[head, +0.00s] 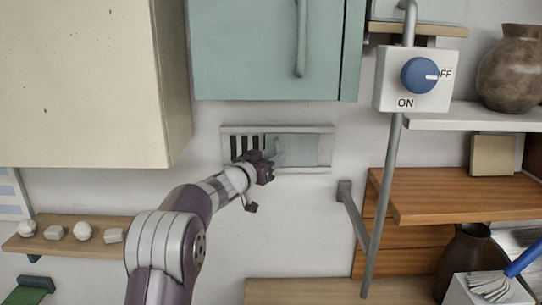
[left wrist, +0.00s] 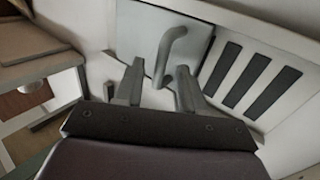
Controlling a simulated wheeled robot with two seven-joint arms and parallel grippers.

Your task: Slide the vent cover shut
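The vent (head: 326,129) is a pale frame on the wall, in the middle of the head view. Its grey-blue flat cover (head: 305,150) sits over the right part, and dark slots (head: 238,145) show uncovered at the left. My left gripper (head: 268,163) is at the cover's left side, hiding part of the frame. In the left wrist view the cover (left wrist: 140,32) carries a bent grey handle (left wrist: 166,50), with dark slots (left wrist: 246,75) to its right. My gripper's two fingers (left wrist: 158,88) are apart, and the handle's lower end appears between them; contact cannot be told. My right gripper is not in view.
A teal cabinet (head: 265,50) hangs above the vent and a cream cabinet (head: 80,80) at upper left. A grey pipe (head: 382,190) with a blue dial (head: 419,75) runs down on the right. Wooden shelves (head: 460,195) stand right; a small shelf (head: 65,242) is at lower left.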

